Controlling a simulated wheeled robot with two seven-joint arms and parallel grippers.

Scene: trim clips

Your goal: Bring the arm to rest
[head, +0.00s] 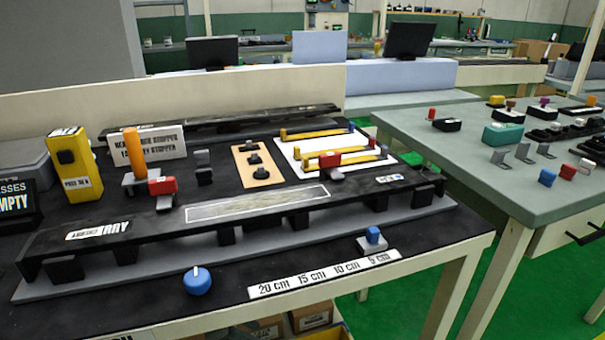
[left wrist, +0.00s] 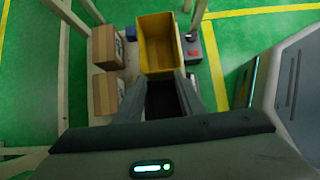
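My left gripper (left wrist: 165,98) shows in the left wrist view, pointing down toward the floor below the bench. Its two fingers stand apart with a dark gap between them, and I see nothing held. Neither gripper shows in the head view. The workbench (head: 110,308) in the head view carries a long black trim strip (head: 130,233) raised on several dark supports. Two red clips (head: 162,186) (head: 330,160) sit on or by the strip. A blue clip (head: 373,236) sits on a small grey block near the front edge.
A blue knob (head: 197,281) and a distance scale (head: 325,275) lie along the front. A yellow box (head: 75,165) stands at the left. A second table (head: 440,140) with small parts is at the right. Below are a yellow bin (left wrist: 160,40) and cardboard boxes (left wrist: 107,95).

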